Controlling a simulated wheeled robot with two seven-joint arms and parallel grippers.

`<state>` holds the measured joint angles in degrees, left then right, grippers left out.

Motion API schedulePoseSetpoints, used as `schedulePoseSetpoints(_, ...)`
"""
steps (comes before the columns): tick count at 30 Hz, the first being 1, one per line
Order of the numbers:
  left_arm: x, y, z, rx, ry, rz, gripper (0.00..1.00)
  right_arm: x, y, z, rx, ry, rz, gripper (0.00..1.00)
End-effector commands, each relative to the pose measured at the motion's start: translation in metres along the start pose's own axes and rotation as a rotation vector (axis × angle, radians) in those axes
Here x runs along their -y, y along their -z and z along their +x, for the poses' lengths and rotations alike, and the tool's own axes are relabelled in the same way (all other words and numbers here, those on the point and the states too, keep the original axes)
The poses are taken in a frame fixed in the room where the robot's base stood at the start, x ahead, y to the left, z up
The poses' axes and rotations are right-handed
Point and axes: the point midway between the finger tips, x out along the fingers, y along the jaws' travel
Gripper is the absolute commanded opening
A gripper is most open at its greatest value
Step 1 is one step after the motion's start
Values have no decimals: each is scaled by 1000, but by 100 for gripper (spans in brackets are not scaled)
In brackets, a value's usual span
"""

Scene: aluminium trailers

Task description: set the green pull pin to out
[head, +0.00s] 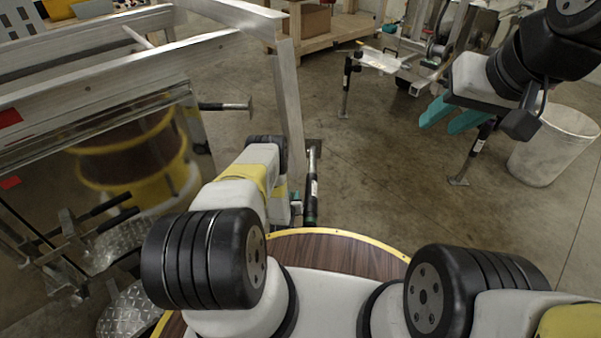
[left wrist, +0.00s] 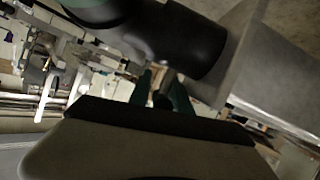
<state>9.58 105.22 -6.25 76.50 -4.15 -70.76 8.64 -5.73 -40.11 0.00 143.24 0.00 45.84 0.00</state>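I cannot make out the green pull pin for certain in either view. A dark jack leg (head: 312,180) with a green band near its lower end stands beside the trailer's aluminium post. My left gripper (head: 297,200) is beside this leg, mostly hidden behind my own arm. In the left wrist view its two teal fingers (left wrist: 164,92) stand apart, with a small dark thing between them, just under a thick black cylinder (left wrist: 190,45). Whether they touch or grip it is unclear. My right gripper (head: 447,115) is raised at the upper right, its teal fingers slightly apart and empty.
The aluminium trailer frame (head: 110,48) fills the left side, with the upright post (head: 288,110) close to my left arm. A white bin (head: 553,148) stands at the right. Another trailer (head: 410,55) with legs is at the back. Bare concrete floor lies between.

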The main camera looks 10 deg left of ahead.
Motion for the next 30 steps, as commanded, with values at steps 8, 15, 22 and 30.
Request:
schedulePoseSetpoints(8,0,0,0,0,0,0,0,0,0,0,0,0,0,36)
schedulePoseSetpoints(15,0,0,0,0,0,0,0,0,0,0,0,0,0,36)
schedulePoseSetpoints(22,0,0,0,0,0,-1,0,0,0,0,0,0,0,36)
schedulePoseSetpoints(30,0,0,-1,0,0,-1,0,0,0,0,0,0,0,36)
